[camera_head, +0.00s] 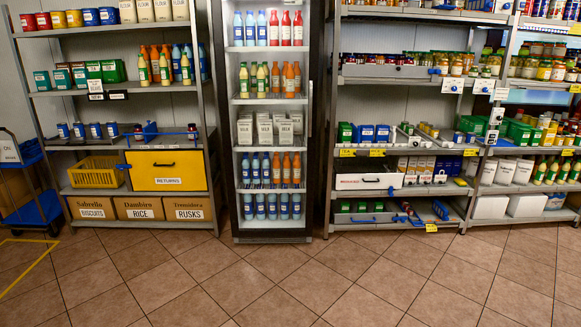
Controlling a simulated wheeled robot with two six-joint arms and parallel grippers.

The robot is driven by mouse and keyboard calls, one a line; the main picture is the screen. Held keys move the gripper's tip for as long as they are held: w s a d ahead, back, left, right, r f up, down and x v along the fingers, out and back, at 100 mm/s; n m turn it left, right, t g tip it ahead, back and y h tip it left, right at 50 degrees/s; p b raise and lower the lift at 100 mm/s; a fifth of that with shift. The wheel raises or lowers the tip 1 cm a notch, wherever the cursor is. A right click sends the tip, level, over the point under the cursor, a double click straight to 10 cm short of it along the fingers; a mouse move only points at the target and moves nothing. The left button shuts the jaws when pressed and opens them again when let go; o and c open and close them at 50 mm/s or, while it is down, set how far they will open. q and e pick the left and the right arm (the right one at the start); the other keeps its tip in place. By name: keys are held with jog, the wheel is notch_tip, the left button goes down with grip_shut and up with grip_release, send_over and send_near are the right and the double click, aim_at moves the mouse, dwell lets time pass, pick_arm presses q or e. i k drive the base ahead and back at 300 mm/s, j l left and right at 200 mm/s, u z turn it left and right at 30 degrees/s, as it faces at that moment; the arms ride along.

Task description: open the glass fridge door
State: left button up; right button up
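The glass fridge (317,130) stands upright in the middle of the back wall, between two shelf units. It has a dark frame and a tall front through which its shelves show clearly. The door appears shut in line with the frame, but the clear glass makes this hard to tell. I cannot make out a handle for certain. Neither of my grippers is in view.
Left of the fridge is a shelf unit with a yellow returns drawer (166,170), a yellow basket (95,172) and cardboard boxes (138,208). Stocked shelves (385,140) stand to the right. A blue trolley (32,208) is at far left. The tiled floor (290,285) in front is clear.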

aim_at(217, 5)
jog(key=i+z, duration=0.15)
jog(key=i, duration=0.7)
jog(key=i+j+z, duration=0.15)
jog(key=i, duration=0.7)
